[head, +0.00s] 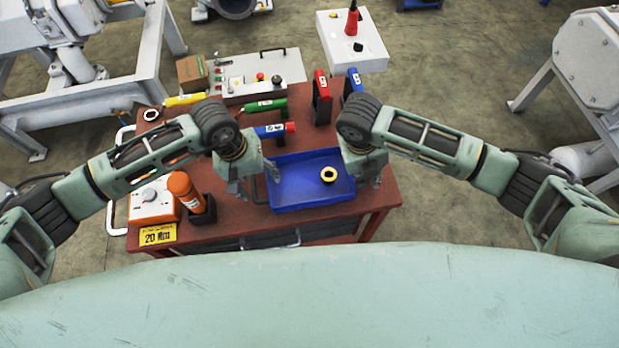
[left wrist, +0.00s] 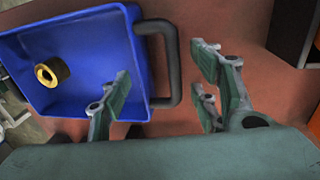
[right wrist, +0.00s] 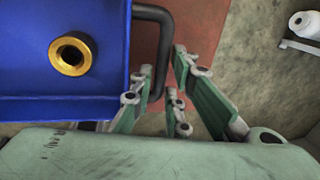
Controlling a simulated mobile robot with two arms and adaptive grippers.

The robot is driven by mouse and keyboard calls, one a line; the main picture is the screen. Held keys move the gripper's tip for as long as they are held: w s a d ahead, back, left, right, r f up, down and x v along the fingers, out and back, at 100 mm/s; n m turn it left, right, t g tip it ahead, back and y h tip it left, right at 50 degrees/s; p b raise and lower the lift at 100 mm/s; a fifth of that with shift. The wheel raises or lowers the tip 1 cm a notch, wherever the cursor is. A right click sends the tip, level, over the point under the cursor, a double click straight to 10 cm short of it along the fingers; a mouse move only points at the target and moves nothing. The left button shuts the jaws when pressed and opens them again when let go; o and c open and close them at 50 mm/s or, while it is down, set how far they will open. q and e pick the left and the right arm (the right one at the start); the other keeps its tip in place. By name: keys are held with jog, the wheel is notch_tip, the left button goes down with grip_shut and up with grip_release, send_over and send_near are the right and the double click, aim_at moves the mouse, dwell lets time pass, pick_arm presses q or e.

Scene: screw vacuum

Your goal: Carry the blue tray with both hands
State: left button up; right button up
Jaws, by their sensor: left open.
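The blue tray (head: 300,190) lies on the red-brown table, with a gold ring-shaped part (head: 328,174) inside. My left gripper (head: 257,183) is at the tray's left side. In the left wrist view its fingers (left wrist: 165,95) are wide apart, with the tray's dark handle (left wrist: 170,60) between them, not clamped. My right gripper (head: 365,176) is at the tray's right side. In the right wrist view the other handle (right wrist: 164,45) runs down between its fingers (right wrist: 162,90), which are closer together. I cannot tell whether they grip it.
Red (head: 321,95) and blue (head: 353,82) upright tools stand at the back right.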

pick_arm(q)
jog(key=shift+w+d+f, duration=0.1)
jog(key=shift+w+f, duration=0.05)
jog(key=shift+f, duration=0.5)
pick_arm(e)
jog(key=shift+w+d+f, duration=0.1)
jog(key=shift+w+f, duration=0.1)
jog(key=shift+f, duration=0.45)
pick_arm(q)
jog(key=c, duration=0.5)
pick_arm(e)
jog(key=shift+s, duration=0.1)
grip_shut()
pick_arm(q)
jog(key=c, duration=0.9)
grip_shut()
jog(key=shift+r, duration=0.1)
pick_arm(e)
jog(key=shift+r, duration=0.1)
